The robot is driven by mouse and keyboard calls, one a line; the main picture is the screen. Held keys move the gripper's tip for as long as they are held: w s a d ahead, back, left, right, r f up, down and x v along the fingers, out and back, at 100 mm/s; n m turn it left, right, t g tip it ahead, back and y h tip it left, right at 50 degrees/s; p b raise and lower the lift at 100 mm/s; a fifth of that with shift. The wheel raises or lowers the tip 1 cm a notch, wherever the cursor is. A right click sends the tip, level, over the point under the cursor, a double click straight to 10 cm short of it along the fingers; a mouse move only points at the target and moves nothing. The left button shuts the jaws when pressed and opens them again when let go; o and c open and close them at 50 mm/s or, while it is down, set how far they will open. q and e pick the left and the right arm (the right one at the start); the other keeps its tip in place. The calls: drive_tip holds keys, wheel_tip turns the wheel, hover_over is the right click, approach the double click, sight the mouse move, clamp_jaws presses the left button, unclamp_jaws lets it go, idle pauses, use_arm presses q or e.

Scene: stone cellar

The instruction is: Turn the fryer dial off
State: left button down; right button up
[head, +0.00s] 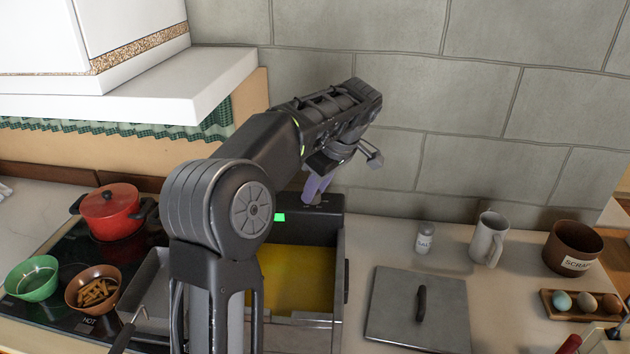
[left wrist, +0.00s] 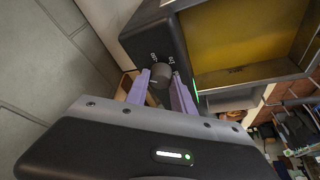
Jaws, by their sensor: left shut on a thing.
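The fryer is an open tank of yellow oil (head: 292,278) with a black control box (head: 322,222) at its back, against the stone wall. A green light (head: 279,217) shows on the box. In the left wrist view the dark round dial (left wrist: 160,76) sits on the black box, with small white marks around it that are too small to read surely. My left gripper (head: 316,188) reaches down over the box. Its purple fingers (left wrist: 161,88) are shut on the dial, one on each side. In the head view the dial is hidden by my gripper. My right gripper is out of view.
A red pot (head: 110,211), a green bowl (head: 33,278) and a brown bowl of fries (head: 94,289) stand on the left. A flat lid (head: 418,308), a shaker (head: 424,238), a mug (head: 488,239) and a scrap pot (head: 572,248) are on the right counter.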

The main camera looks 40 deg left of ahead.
use_arm(q)
drive_tip(key=shift+n+g+p, duration=0.4)
drive_tip(key=shift+n+p, duration=0.1)
drive_tip(key=shift+n, duration=0.6)
drive_tip(key=shift+f, duration=0.1)
drive_tip(key=c, duration=1.1)
unclamp_jaws()
drive_tip(key=shift+a, duration=0.1)
